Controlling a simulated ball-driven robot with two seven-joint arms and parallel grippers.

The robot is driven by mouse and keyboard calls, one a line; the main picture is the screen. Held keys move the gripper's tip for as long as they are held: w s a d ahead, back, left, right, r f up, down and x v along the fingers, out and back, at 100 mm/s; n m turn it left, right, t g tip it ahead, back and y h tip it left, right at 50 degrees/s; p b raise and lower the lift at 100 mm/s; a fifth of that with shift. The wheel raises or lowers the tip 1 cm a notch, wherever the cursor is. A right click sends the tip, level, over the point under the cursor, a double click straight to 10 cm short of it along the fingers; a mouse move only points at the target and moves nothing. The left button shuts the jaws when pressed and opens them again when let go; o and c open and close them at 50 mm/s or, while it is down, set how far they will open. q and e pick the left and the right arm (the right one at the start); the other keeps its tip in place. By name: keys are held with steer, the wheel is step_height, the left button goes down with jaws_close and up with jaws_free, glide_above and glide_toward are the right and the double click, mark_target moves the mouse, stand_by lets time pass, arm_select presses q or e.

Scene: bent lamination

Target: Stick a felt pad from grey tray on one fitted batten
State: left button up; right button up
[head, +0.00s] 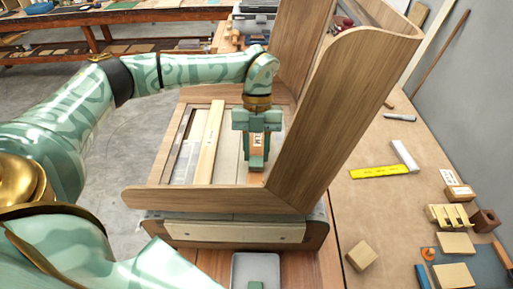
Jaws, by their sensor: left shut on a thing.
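My left gripper (257,150) points down inside the curved wooden frame, near the foot of its tall right wall. The grey tray (240,268) is at the bottom edge, partly cut off.
The tall curved wooden wall (325,100) stands close right of my gripper. On the right bench lie a yellow-bladed square (380,171), a wooden block (361,255) and several small blocks. The bench between the wall and the square is clear. Another bench (130,18) stands far back.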

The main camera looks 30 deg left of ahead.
arm_select(q)
steer(key=shift+f, duration=0.25)
steer(key=o, duration=0.9)
steer(key=shift+c, duration=0.2)
step_height(320, 180, up, 7)
steer(key=p, duration=0.6)
steer(key=shift+p, duration=0.3)
